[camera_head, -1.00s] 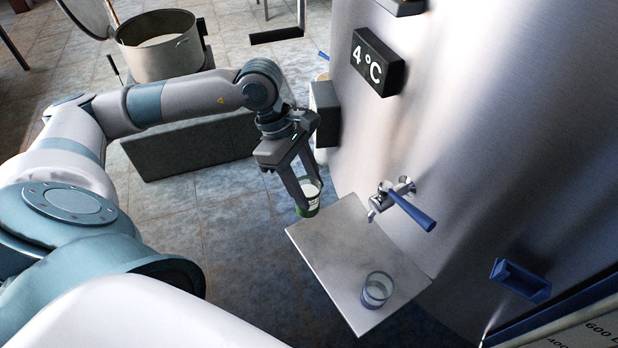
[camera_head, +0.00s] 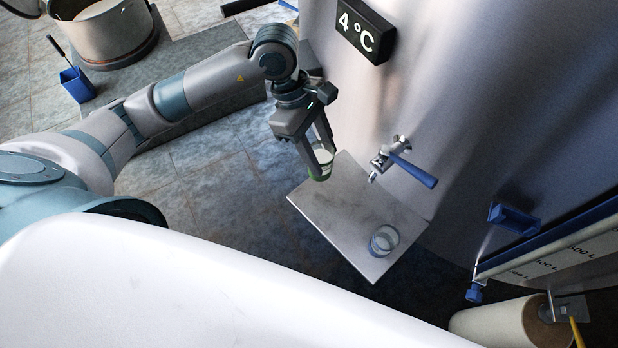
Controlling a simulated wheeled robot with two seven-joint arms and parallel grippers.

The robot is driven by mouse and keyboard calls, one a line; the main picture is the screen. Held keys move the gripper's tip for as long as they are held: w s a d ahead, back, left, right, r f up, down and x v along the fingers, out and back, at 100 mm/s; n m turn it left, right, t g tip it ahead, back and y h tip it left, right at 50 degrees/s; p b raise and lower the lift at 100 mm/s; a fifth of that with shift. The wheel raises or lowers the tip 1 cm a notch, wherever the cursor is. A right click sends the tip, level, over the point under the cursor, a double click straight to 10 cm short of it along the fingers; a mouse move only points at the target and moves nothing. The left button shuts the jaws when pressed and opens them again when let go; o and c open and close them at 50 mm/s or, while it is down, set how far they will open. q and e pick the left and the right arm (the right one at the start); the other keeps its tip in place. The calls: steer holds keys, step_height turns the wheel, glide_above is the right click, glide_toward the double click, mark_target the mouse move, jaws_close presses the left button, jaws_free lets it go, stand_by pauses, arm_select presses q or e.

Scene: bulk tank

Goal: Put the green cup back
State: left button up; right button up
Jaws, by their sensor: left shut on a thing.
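The green cup (camera_head: 320,172) is a small clear cup with a green base and something white in it. My left gripper (camera_head: 319,158) is shut on it and holds it upright or nearly so at the upper left edge of the steel shelf (camera_head: 335,215). I cannot tell whether the cup's base touches the shelf. A second clear cup with a bluish rim (camera_head: 384,240) stands near the shelf's lower right corner. My right gripper is not in view.
A tap with a blue lever (camera_head: 412,170) sticks out of the steel tank (camera_head: 470,90) above the shelf. A blue holder (camera_head: 514,219) is on the tank at right. A large pot (camera_head: 103,30) and a blue box (camera_head: 77,84) are at upper left. The shelf's middle is clear.

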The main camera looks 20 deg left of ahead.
arm_select(q)
steer(key=shift+d+r, duration=0.2)
steer(key=shift+d, duration=0.05)
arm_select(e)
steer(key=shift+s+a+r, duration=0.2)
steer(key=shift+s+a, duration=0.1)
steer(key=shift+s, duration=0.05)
